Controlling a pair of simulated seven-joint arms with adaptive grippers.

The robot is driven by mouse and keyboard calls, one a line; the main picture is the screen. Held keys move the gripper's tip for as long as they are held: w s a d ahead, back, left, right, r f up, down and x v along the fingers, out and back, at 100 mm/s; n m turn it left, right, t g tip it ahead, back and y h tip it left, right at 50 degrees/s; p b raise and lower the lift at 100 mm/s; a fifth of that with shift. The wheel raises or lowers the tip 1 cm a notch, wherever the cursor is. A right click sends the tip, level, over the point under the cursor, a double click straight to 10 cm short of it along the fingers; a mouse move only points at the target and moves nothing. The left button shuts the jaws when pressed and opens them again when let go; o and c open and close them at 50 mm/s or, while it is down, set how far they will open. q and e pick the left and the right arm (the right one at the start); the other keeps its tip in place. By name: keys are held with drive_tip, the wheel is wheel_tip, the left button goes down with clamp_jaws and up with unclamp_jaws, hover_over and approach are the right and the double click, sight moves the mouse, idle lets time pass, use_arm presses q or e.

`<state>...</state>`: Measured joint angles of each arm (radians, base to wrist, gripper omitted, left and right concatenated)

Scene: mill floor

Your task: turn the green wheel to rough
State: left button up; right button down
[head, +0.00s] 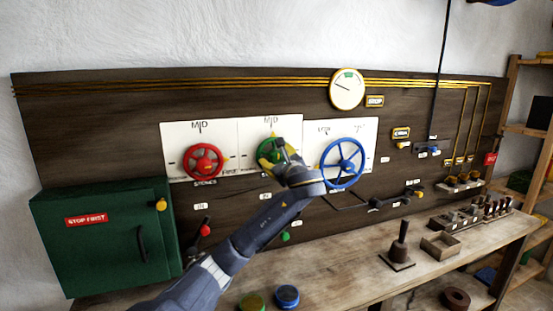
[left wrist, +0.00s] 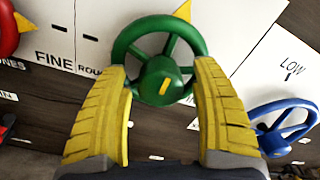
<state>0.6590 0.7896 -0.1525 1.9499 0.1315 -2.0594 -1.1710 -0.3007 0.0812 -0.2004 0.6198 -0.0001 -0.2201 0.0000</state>
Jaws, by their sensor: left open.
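The green wheel (head: 264,150) is on the middle white plate of the panel in the head view, partly hidden by my left gripper (head: 281,150). In the left wrist view the green wheel (left wrist: 187,40) shows its rim, spokes and hub, with a yellow pointer (left wrist: 183,11) at its top, slightly right. The word ROUGH, partly cut off, is at the wheel's lower left (left wrist: 89,70). My left gripper (left wrist: 162,74) is open, its yellow fingers on either side of the hub over the lower rim. I cannot tell whether they touch it. My right gripper is not in view.
A red wheel (head: 203,161) is to the left and a blue wheel (head: 342,163) close on the right. A green cabinet (head: 100,240) stands at the left. A wooden bench (head: 340,262) with blocks and pegs runs below the panel.

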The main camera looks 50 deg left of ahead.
use_arm(q)
drive_tip(key=shift+w+a, duration=0.1)
drive_tip(key=shift+a, duration=0.05)
drive_tip(key=c, duration=1.3)
